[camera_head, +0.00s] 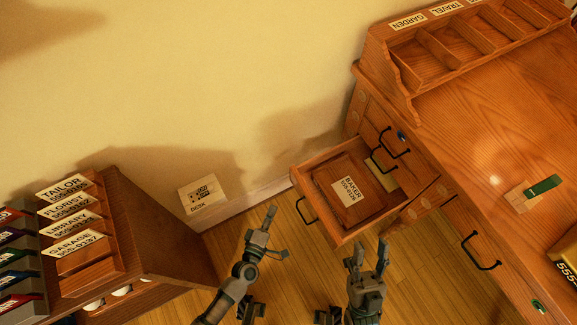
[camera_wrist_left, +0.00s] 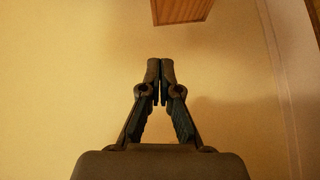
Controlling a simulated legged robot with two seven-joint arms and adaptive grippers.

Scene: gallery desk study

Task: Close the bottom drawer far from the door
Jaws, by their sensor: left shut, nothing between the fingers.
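An open drawer (camera_head: 338,226) juts out from the left side of the wooden desk (camera_head: 490,110) in the head view. It holds a brown box with a card reading BAKER (camera_head: 349,190) and has a dark handle (camera_head: 305,210) on its front. My left gripper (camera_head: 271,210) is shut and empty, to the left of the drawer front and apart from it. In the left wrist view its fingertips (camera_wrist_left: 160,65) meet, and a wooden corner (camera_wrist_left: 182,10) shows at the top. My right gripper (camera_head: 368,247) is just below the drawer's near corner, its two fingers slightly apart. I cannot tell if it touches the drawer.
A wooden rack (camera_head: 130,225) with name cards stands at the lower left. A DESK sign (camera_head: 203,197) is at the wall's base. Closed drawers with dark handles (camera_head: 482,252) line the desk front. Bare floor (camera_head: 425,275) lies between the rack and the desk.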

